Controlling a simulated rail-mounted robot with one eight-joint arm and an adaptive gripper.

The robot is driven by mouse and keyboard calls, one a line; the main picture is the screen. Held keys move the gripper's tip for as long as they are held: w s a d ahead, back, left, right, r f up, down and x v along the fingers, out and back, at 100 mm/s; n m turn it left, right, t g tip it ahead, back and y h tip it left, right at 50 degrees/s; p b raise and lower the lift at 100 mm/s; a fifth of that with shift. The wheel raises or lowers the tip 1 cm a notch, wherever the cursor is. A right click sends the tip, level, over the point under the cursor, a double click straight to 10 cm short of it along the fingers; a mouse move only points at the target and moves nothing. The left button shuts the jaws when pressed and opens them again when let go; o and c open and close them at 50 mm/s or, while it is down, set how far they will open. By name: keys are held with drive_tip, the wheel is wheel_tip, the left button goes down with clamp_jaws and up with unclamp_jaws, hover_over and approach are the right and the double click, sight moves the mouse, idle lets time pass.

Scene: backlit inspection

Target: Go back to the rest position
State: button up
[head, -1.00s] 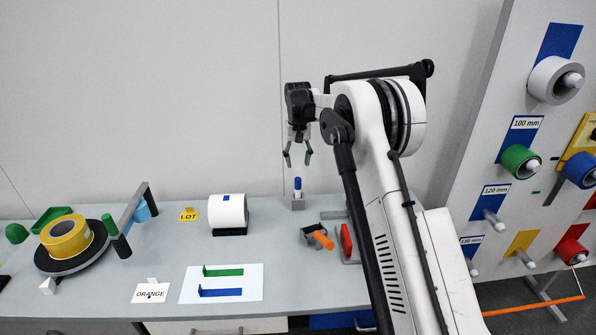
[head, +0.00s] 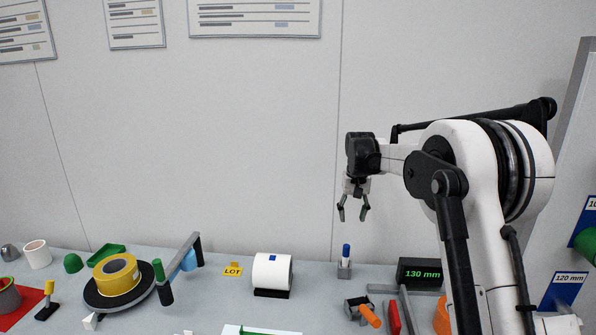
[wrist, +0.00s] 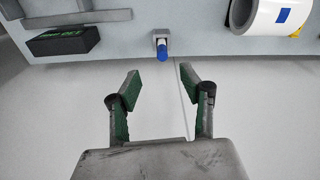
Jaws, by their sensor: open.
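My gripper (head: 353,210) is open and empty in the head view, held in the air above the back of the bench with its fingers pointing down. In the wrist view my gripper (wrist: 160,88) shows two spread fingers with green inner pads and nothing between them. A blue-capped marker (head: 346,252) stands upright in a small grey holder below the gripper; the marker (wrist: 162,52) also shows beyond the fingertips in the wrist view, apart from them.
The space around the gripper is clear.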

drive_tip(key=s+r+t+b, duration=0.15)
drive_tip(key=s+r, duration=0.45)
drive_tip(key=s, duration=0.6)
drive_tip(key=s+r+t, duration=0.2)
drive_tip(key=s+r, duration=0.4)
drive_tip(key=s, duration=0.5)
drive_tip(key=s+f+t+b, duration=0.1)
drive_tip(key=s+f, duration=0.4)
drive_tip(key=s, duration=0.7)
drive_tip(key=s+f+t+b, duration=0.1)
drive_tip(key=s+f, duration=0.4)
drive_tip(key=s, duration=0.7)
drive_tip(key=shift+s+t, duration=0.3)
drive_tip(key=shift+t, duration=0.15)
